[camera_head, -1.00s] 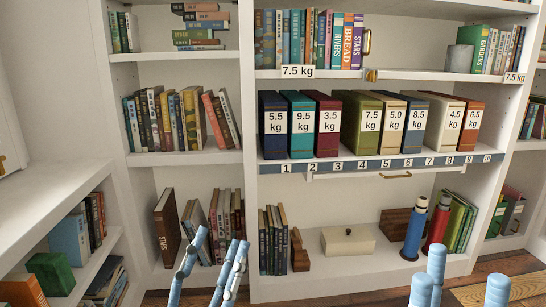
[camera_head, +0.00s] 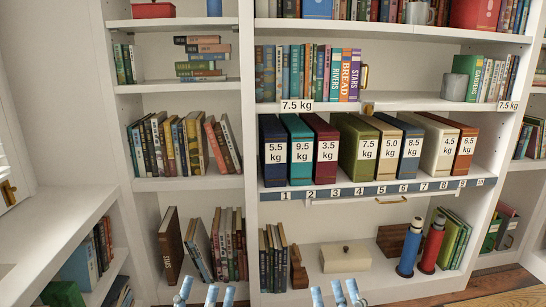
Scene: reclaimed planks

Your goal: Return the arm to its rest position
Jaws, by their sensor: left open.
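My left gripper (camera_head: 204,292) shows at the bottom edge, left of centre, with its light blue fingers apart and nothing between them. My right gripper (camera_head: 334,291) shows at the bottom edge, right of centre. Only its light blue tips are in view, so I cannot tell whether it is open. Both are in front of the bookcase's lowest shelf, and neither visibly holds anything. The arms behind them are out of view below the frame.
Labelled binders (camera_head: 357,150) stand on the middle shelf above a numbered strip (camera_head: 375,191). The lowest shelf holds a cream box (camera_head: 346,258), a blue bottle (camera_head: 410,248) and a red bottle (camera_head: 432,246). A white ledge (camera_head: 55,225) is at left.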

